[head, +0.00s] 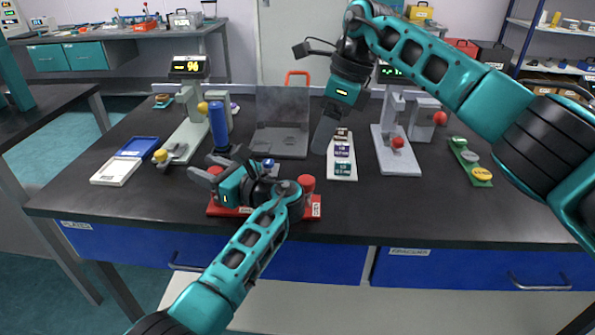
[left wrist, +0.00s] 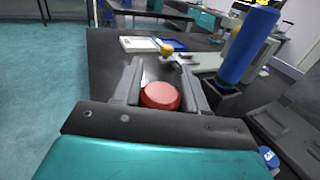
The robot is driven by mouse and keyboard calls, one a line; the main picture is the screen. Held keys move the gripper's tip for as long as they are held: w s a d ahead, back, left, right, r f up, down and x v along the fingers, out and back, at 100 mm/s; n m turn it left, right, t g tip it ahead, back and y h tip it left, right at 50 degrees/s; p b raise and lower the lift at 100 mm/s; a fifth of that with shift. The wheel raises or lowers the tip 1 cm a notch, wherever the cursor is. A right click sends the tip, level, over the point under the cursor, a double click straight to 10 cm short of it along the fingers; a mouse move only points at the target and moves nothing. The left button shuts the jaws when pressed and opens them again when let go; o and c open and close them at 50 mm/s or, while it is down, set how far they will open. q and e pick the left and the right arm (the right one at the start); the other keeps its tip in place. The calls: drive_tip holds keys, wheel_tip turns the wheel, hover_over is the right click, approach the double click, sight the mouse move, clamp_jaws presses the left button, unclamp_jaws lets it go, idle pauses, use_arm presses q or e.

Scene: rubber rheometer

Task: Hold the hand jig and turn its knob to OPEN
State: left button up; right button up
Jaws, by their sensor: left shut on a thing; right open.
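The hand jig appears to be the red base (head: 232,211) with upright red posts (head: 307,184) near the table's front edge. My left gripper (head: 211,174) is shut on the left red post, whose round red top (left wrist: 160,96) shows between the fingers in the left wrist view. A small blue knob with a white mark (head: 268,163) stands just behind my left gripper; it also shows at the lower right of the left wrist view (left wrist: 268,157). Its lettering is unreadable. My right gripper (head: 325,132) is open and empty, pointing down behind the jig, apart from it.
A blue cylinder (head: 218,124) on a stand rises behind the left gripper. A grey metal plate stand (head: 282,120), a white strip of labelled blocks (head: 342,165) and a grey press (head: 398,160) stand farther back. A blue-and-white tray (head: 120,171) lies left. The front-right tabletop is clear.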

sight(306, 178)
drive_tip(key=a+r+m+h, duration=0.3)
drive_tip(key=m, duration=1.6)
drive_tip(key=shift+t, duration=0.3)
drive_tip(key=f, duration=1.2)
drive_tip(key=shift+s+a+f, duration=0.1)
drive_tip(key=shift+s+f, duration=0.05)
drive_tip(key=shift+s, duration=0.2)
drive_tip(key=shift+c, duration=0.2)
drive_tip(key=c, duration=1)
